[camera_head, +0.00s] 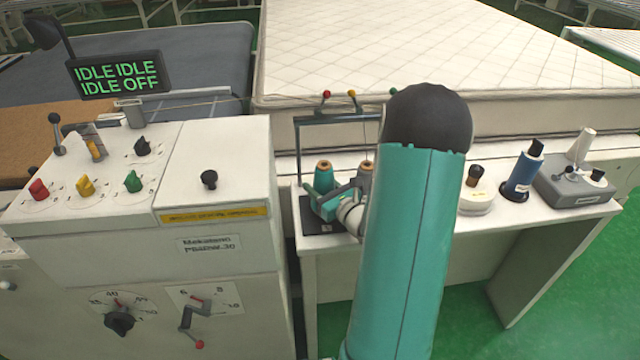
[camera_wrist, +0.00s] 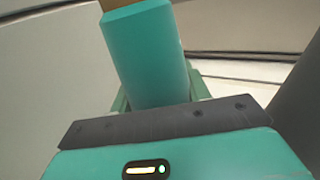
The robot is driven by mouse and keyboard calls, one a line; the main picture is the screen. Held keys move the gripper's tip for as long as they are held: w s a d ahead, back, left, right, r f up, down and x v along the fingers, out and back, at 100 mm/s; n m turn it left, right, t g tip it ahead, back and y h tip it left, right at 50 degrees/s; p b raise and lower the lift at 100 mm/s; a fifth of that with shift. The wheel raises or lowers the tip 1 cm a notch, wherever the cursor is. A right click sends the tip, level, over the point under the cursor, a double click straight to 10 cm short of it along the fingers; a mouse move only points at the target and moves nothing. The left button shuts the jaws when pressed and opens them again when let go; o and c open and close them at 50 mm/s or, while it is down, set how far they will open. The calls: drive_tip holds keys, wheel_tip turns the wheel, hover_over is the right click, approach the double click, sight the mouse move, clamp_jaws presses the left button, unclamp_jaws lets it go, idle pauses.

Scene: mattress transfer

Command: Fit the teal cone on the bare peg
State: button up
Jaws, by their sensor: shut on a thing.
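The teal cone (camera_head: 323,176) with a tan top shows upright in the head view, at the left side of a thread stand (camera_head: 297,150). My gripper (camera_head: 326,203) is shut on its lower part, above the stand's black base (camera_head: 318,226). In the wrist view the teal cone (camera_wrist: 148,55) rises from between my jaws, its tan tip at the top edge. No bare peg shows; I cannot tell whether one is inside the teal cone or behind my arm.
A control cabinet (camera_head: 215,250) with knobs stands close on the left. A quilted mattress (camera_head: 450,50) lies behind the table. My arm covers the table's middle.

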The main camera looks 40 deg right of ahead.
drive_tip(key=shift+f, duration=0.5)
drive_tip(key=o, duration=1.2)
drive_tip(key=shift+s, duration=0.1)
drive_tip(key=s, duration=0.9)
drive_tip(key=s+a, duration=0.1)
drive_tip(key=s, duration=0.3)
drive_tip(key=shift+s, duration=0.3)
drive_tip(key=shift+s, duration=0.1)
